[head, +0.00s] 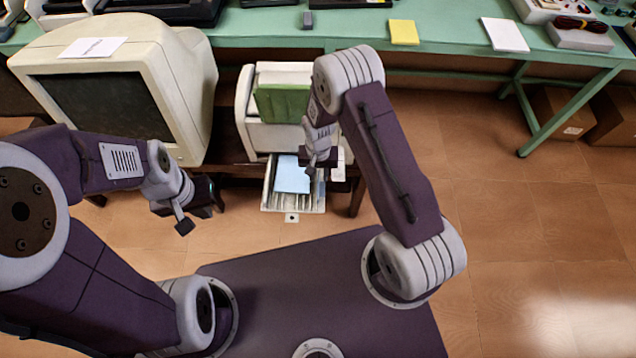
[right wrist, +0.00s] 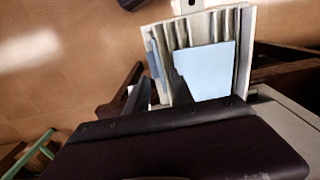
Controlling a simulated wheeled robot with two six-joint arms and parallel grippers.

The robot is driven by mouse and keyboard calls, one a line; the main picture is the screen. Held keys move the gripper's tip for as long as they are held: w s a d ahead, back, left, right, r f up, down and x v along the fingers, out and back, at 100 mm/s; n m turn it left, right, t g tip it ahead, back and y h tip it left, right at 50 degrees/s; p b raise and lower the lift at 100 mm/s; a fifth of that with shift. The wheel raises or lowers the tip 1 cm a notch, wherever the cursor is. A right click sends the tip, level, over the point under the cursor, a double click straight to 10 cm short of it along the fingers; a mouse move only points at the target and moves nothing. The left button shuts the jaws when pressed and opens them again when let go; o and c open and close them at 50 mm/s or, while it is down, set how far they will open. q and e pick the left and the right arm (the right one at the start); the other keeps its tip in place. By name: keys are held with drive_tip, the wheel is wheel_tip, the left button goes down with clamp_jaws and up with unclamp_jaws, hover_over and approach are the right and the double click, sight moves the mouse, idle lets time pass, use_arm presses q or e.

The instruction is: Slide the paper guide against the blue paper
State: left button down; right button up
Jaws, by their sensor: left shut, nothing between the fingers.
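The blue paper (head: 292,176) lies flat in the pulled-out tray (head: 291,207) of a pale printer; it also shows in the right wrist view (right wrist: 207,70). In that view a small grey-blue upright piece (right wrist: 153,65), seemingly the paper guide, stands at the tray's left side, with a ribbed strip of tray between it and the paper. My right gripper (head: 312,172) is over the tray, just right of the paper in the head view. My left gripper (head: 185,227) is shut and empty, left of the tray.
The printer (head: 284,135) stands on a low dark wooden table, with a green sheet (head: 281,103) at its top. A large old monitor (head: 115,85) is to its left. A green bench (head: 455,30) runs behind. Open floor (head: 510,200) lies to the right.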

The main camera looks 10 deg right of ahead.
wheel_tip(320, 180, down, 6)
drive_tip(key=shift+f, duration=0.1)
clamp_jaws()
idle(1.5)
